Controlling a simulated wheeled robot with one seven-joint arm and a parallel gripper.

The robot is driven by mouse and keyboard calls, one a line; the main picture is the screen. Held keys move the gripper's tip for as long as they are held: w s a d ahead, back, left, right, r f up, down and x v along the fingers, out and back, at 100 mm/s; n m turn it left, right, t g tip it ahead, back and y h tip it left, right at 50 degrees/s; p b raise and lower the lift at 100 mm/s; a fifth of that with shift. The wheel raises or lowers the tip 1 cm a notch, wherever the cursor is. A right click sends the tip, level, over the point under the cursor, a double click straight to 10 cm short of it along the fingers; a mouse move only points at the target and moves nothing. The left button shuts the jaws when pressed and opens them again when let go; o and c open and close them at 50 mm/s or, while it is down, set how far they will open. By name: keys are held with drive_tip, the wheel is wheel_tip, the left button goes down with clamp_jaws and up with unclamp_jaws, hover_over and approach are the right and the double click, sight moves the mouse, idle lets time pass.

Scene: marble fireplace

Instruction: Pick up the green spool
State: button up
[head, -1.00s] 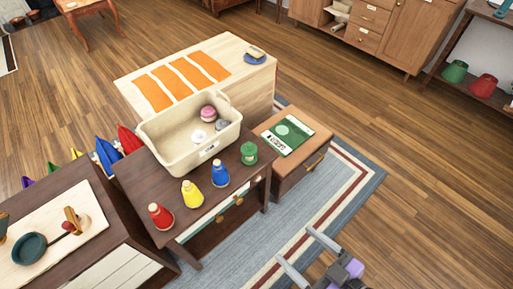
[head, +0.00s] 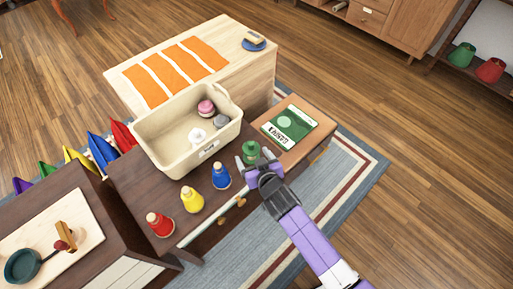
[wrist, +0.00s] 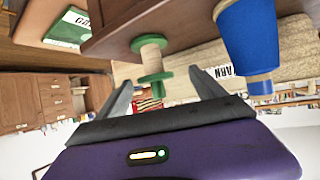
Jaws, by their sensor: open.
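The green spool (head: 250,149) stands on the dark wooden table (head: 140,185), near its right end. In the wrist view, which looks upside down, the green spool (wrist: 152,60) shows green ends and a pale middle. My gripper (head: 255,159) is open and has reached the spool from the table's front side. In the wrist view my gripper (wrist: 160,78) has its two fingers apart, with the spool's near end in the gap between their tips. Whether either finger touches the spool cannot be told.
Blue (head: 221,176), yellow (head: 192,200) and red (head: 159,224) spools stand in a row left of the green one. A cream bin (head: 160,152) stands behind them with small items inside. A side cabinet with a green book (head: 289,124) is to the right.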

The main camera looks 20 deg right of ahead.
drive_tip(key=shift+d+x, duration=0.25)
drive_tip(key=shift+x, duration=1.75)
drive_tip(key=shift+d+x, duration=0.2)
drive_tip(key=shift+x, duration=1.75)
drive_tip(key=shift+r, duration=0.1)
drive_tip(key=c, duration=1.5)
drive_tip(key=shift+r, duration=0.1)
